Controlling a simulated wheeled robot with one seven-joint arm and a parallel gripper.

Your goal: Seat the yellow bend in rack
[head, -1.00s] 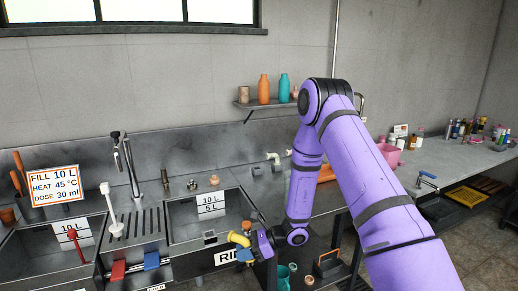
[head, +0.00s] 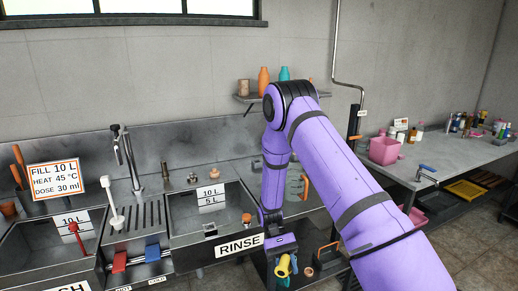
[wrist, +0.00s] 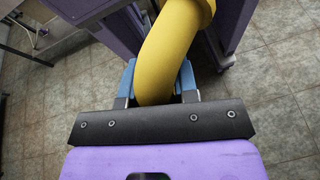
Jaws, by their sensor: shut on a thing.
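The yellow bend (head: 283,266) is a curved pipe piece held in my gripper (head: 284,273), low in front of the counter, right of the RINSE sign. In the wrist view the yellow bend (wrist: 172,45) rises between the blue-padded fingers of my gripper (wrist: 158,84), which are shut on its lower end. Its upper end runs out of the top of that view. I cannot clearly pick out the rack. A grey piece with an orange part (head: 304,187) shows behind my arm, mostly hidden.
The rinse sink (head: 210,205) is left of my arm, and the RINSE sign (head: 239,244) is on its front. A dark caddy with an orange handle (head: 328,258) stands low, right of my gripper.

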